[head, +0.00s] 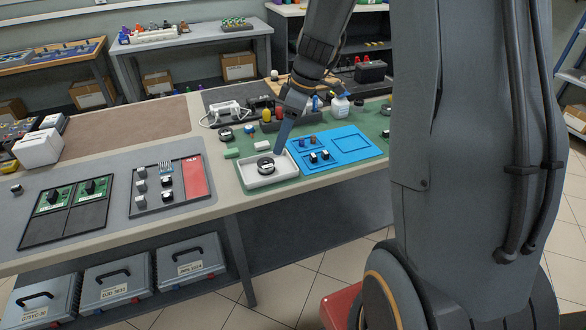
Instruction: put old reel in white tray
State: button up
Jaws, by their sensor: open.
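The white tray (270,182) sits on the green mat near the front edge of the bench. A black round reel (265,166) with a pale centre lies in it, toward the left of the middle. My gripper (281,146) points down just above and behind the tray's right part, its tips apart from the reel as far as I can see. The gripper is open with nothing seen between its fingers. Another dark round piece (225,134) lies on the mat behind and left of the tray; I cannot tell whether it is a reel.
A blue tray (352,143) with small dark parts lies right of the white tray. A dark rack with coloured items is behind. A board with a red panel (195,176) lies to the left.

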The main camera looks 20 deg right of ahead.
jog(key=s+a+m+h, duration=0.1)
jog(key=s+m, duration=0.4)
jog(key=s, duration=0.5)
jog(key=s+a+m+h, duration=0.2)
jog(key=s+m, duration=0.4)
jog(key=s, duration=0.4)
jog(key=shift+a+h, duration=0.3)
jog(key=shift+a, duration=0.1)
